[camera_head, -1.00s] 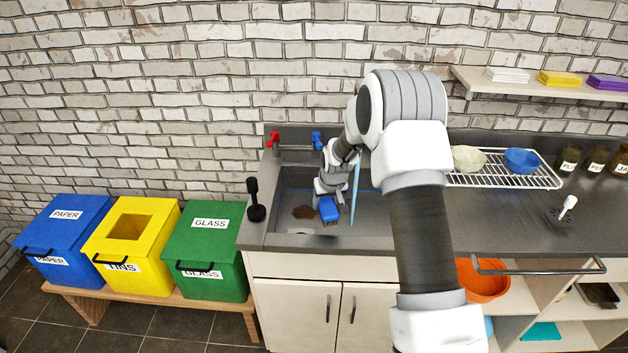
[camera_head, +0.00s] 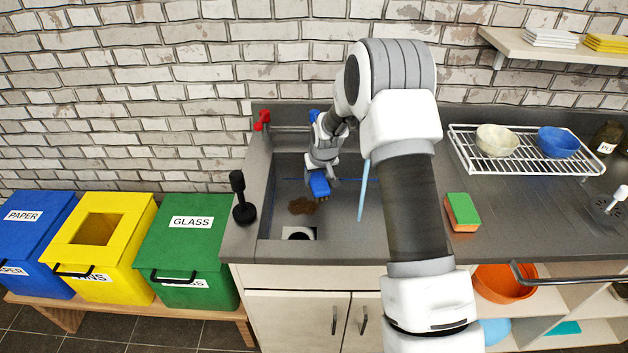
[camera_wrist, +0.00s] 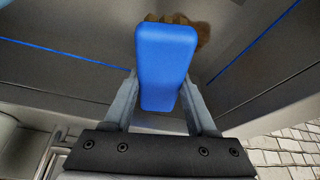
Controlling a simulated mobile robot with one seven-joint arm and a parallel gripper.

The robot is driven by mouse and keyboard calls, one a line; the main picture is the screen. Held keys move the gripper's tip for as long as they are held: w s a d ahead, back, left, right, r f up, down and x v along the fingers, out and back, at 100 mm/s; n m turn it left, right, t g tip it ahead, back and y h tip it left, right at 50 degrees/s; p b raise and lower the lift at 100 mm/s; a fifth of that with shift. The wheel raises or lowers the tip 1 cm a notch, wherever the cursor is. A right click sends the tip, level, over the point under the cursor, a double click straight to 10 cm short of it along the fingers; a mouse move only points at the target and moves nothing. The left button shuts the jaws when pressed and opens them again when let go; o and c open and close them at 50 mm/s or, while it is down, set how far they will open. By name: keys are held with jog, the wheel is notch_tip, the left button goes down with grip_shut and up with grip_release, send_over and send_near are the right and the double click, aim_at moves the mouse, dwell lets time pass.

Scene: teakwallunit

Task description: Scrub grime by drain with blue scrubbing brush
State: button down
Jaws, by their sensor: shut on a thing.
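My gripper (camera_head: 322,174) is shut on the blue scrubbing brush (camera_head: 318,186) and holds it inside the sink. In the wrist view the brush (camera_wrist: 166,62) sits between the two fingers, with its blue back toward the camera. Brown grime (camera_head: 302,205) lies on the sink floor just left of and nearer than the brush. In the wrist view brown matter (camera_wrist: 200,34) shows past the brush's far end, partly hidden by it. The drain (camera_head: 299,233) is a dark round hole in front of the grime. I cannot tell whether the brush touches the sink floor.
A light blue stick (camera_head: 363,190) stands in the sink right of my gripper. A black plunger-like tool (camera_head: 241,198) stands on the left rim. A red tap handle (camera_head: 263,120) is behind. A green and orange sponge (camera_head: 462,212) and a dish rack (camera_head: 527,158) are to the right.

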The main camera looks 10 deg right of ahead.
jog(key=shift+x, duration=0.8)
jog(key=b, duration=0.3)
send_over(317, 207)
jog(key=shift+w+f, duration=0.2)
jog(key=shift+f, duration=2.55)
jog(key=shift+f+b, duration=0.8)
jog(key=shift+f, duration=0.2)
jog(key=shift+a, duration=0.1)
jog(key=shift+w+a+r+b, duration=0.1)
jog(key=shift+w+a+b, duration=0.15)
jog(key=shift+a, duration=0.8)
jog(key=shift+w+a+r+b, duration=0.1)
jog(key=shift+w+a+b, duration=0.1)
jog(key=shift+a, duration=0.8)
jog(key=shift+w+a+f+b, duration=0.15)
jog(key=shift+a+b, duration=0.25)
jog(key=shift+a, duration=0.65)
jog(key=shift+w+a+f+b, duration=0.1)
jog(key=shift+w+a+b, duration=0.2)
jog(key=shift+a, duration=0.75)
jog(key=shift+s+r, duration=0.1)
jog(key=shift+r, duration=0.05)
